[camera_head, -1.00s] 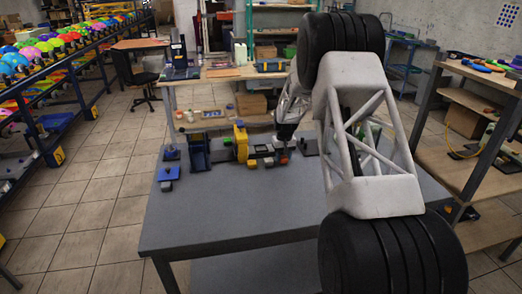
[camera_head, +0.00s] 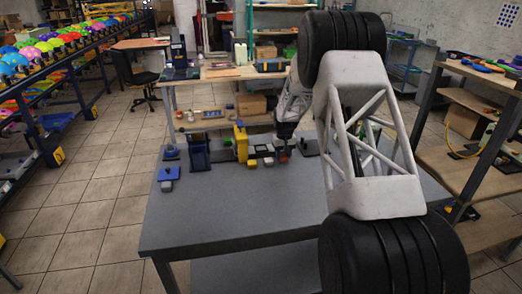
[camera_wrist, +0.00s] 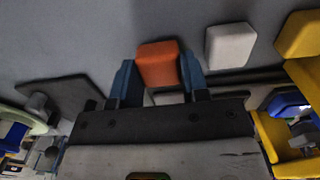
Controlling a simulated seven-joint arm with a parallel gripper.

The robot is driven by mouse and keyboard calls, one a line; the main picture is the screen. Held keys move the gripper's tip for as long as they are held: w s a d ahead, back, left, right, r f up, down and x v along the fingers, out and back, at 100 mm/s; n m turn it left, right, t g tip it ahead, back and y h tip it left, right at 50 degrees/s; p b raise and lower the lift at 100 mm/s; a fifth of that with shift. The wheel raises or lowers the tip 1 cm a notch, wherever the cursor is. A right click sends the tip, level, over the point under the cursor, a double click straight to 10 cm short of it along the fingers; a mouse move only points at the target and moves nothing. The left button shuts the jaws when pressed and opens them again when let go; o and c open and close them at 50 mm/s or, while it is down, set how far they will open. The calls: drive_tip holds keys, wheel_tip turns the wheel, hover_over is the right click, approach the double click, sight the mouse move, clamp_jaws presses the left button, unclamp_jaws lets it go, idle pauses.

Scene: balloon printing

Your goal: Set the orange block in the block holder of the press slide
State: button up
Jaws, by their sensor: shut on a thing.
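My gripper (camera_wrist: 158,80) is shut on the orange block (camera_wrist: 158,62), which sits between the two blue fingers in the wrist view. In the head view my gripper (camera_head: 283,152) is over the back of the grey table, right of the yellow press (camera_head: 241,141). The block is small and dark there, and I cannot tell its exact height above the table. Part of the yellow press (camera_wrist: 280,148) shows at the lower right of the wrist view. I cannot clearly make out the block holder of the press slide.
A white block (camera_wrist: 231,44) and a yellow block (camera_wrist: 298,35) lie right of the orange block in the wrist view. A blue stand (camera_head: 198,152) and a blue piece (camera_head: 168,173) are left of the press. The front of the grey table (camera_head: 220,210) is clear.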

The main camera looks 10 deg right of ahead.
drive_tip(key=shift+r, duration=3.1)
drive_tip(key=shift+w, duration=0.1)
hover_over(261, 149)
drive_tip(key=shift+w+f, duration=0.2)
drive_tip(key=shift+f, duration=0.3)
drive_tip(key=shift+f, duration=0.25)
drive_tip(key=shift+f, duration=0.95)
drive_tip(key=shift+f, duration=1.05)
idle(1.4)
